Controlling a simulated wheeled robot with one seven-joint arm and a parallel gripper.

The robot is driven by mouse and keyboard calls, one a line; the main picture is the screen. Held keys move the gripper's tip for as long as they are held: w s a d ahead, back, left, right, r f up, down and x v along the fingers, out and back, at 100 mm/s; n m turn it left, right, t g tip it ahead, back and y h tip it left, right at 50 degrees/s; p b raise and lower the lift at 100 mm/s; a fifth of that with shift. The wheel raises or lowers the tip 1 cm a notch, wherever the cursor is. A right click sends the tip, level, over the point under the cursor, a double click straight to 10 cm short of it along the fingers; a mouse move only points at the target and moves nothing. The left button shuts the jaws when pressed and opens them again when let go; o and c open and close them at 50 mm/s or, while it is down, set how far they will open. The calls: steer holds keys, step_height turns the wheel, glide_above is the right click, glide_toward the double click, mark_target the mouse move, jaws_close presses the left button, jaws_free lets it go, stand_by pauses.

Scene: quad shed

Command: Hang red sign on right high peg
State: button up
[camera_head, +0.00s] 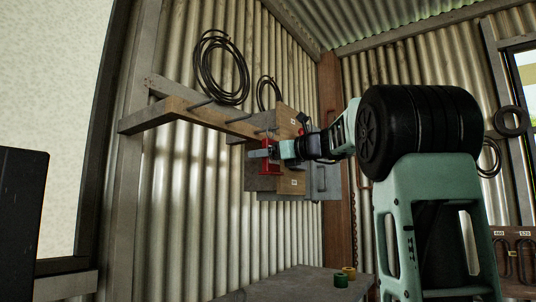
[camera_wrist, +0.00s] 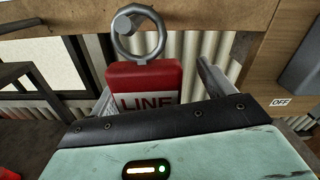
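The red sign (camera_wrist: 143,82), lettered "LINE", hangs roughly upright in the wrist view, with a metal ring (camera_wrist: 158,45) at its top. A peg's round end (camera_wrist: 124,24) shows inside the ring's upper left; the ring appears to be around this peg. My gripper (camera_wrist: 158,85) has one finger on each side of the sign. A clear gap shows between the sign and the right finger; the left finger is close to the sign's left edge. In the head view, the sign (camera_head: 265,168) is below the right end of the wooden peg rail (camera_head: 215,114), partly hidden by my gripper (camera_head: 272,151).
More pegs (camera_head: 202,103) stick out along the rail to the left. A wooden board with grey boxes (camera_head: 328,182) and an "OFF" label (camera_wrist: 280,101) stands just right of the sign. Black hose coils (camera_head: 221,68) hang above. A bench (camera_head: 300,285) with small rolls lies below.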

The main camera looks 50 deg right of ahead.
steer(key=shift+s, duration=0.1)
steer(key=shift+s+f, duration=0.1)
steer(key=shift+s, duration=0.3)
steer(key=s+d+b, duration=0.1)
steer(key=s+b, duration=0.4)
steer(key=s, duration=1.1)
steer(key=shift+s+d, duration=0.2)
